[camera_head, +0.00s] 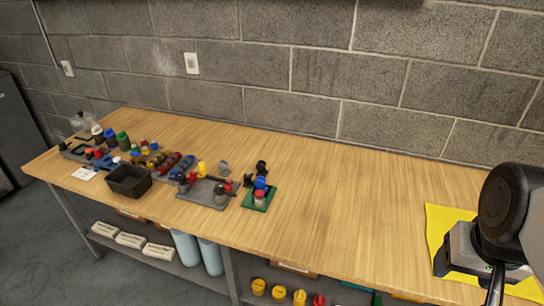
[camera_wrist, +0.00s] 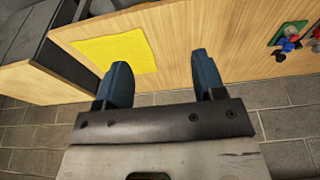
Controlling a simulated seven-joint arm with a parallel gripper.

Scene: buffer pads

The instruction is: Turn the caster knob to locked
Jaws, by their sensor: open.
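My gripper (camera_wrist: 160,68) shows in the wrist view with its two blue fingers wide apart and nothing between them. Beyond the fingers are the wooden bench and its yellow pad (camera_wrist: 110,50), with a visible gap from the small parts. I cannot tell which part is the caster knob. Small knob-like parts stand on a green pad (camera_head: 271,202) and on a grey plate (camera_head: 205,186) in the head view. The green pad (camera_wrist: 278,36) also shows at the right edge of the wrist view. The knob's setting is too small to read.
The wooden bench (camera_head: 340,200) is clear between the green pad and the yellow pad (camera_head: 437,222), which my arm partly covers. A dark open bin (camera_head: 128,182) and several small coloured parts crowd the left end. A block wall (camera_head: 330,80) stands behind.

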